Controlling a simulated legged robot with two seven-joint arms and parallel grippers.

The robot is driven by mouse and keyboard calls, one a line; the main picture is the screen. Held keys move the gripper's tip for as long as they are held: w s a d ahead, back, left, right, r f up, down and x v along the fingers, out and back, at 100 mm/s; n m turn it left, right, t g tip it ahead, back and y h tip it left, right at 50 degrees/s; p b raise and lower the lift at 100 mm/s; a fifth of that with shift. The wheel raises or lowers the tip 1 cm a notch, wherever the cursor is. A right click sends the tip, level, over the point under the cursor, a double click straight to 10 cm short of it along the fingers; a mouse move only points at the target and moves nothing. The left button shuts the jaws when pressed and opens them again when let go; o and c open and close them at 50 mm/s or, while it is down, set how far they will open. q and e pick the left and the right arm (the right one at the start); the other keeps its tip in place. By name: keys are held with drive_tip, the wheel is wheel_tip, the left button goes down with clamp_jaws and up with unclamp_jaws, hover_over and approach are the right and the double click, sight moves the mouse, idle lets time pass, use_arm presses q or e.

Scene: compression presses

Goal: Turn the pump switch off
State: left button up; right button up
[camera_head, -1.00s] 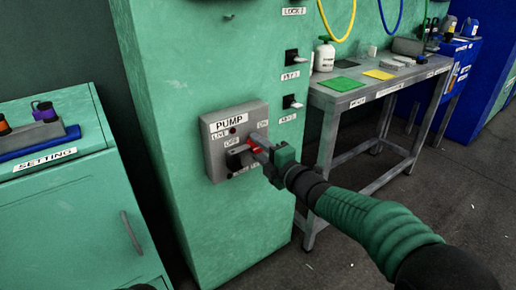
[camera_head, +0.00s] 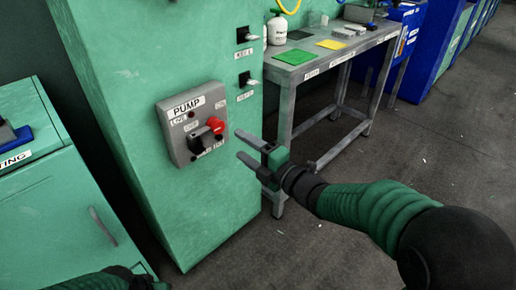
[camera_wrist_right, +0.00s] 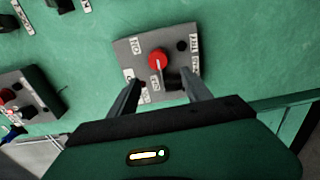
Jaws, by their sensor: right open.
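The grey pump switch box (camera_head: 180,150) is on the side of a green cabinet, labelled PUMP. It carries a red knob (camera_head: 216,124) beside a black part (camera_head: 198,140). I cannot tell clearly which setting the knob points to. My right gripper (camera_head: 240,145) is open and empty, just right of the box and apart from it. In the right wrist view, the red knob (camera_wrist_right: 157,62) shows beyond and between my open fingers (camera_wrist_right: 160,77), on the grey box (camera_wrist_right: 127,52). Part of my left arm shows at the head view's bottom left, its jaws unseen.
Two black key switches (camera_head: 244,78) sit on the cabinet above right of the box. A grey workbench (camera_head: 330,52) with a white bottle (camera_head: 277,29) and coloured sheets stands at the right. A green cabinet (camera_head: 45,210) stands at the left. Open floor lies at the lower right.

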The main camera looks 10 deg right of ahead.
drive_tip(key=p+v, duration=0.1)
drive_tip(key=v, duration=0.4)
drive_tip(key=shift+s+d+f, duration=0.1)
drive_tip(key=shift+s+d, duration=0.1)
drive_tip(key=shift+s, duration=0.1)
drive_tip(key=s+d+f+m+g+h+p, duration=0.2)
drive_tip(key=d+f+m+g+h, duration=0.1)
drive_tip(key=d+f+m+h, duration=0.8)
drive_tip(key=s+f+m+g+p, duration=0.1)
drive_tip(key=s+f+m+g, duration=0.3)
drive_tip(key=s+m, duration=0.4)
drive_tip(key=s+f+m+g+p, duration=0.1)
drive_tip(key=s+f+m+g, duration=0.35)
drive_tip(key=s, duration=0.65)
wheel_tip(320, 180, up, 39)
drive_tip(key=m+p, duration=0.2)
drive_tip(key=p, duration=3.6)
drive_tip(key=shift+a, duration=0.2)
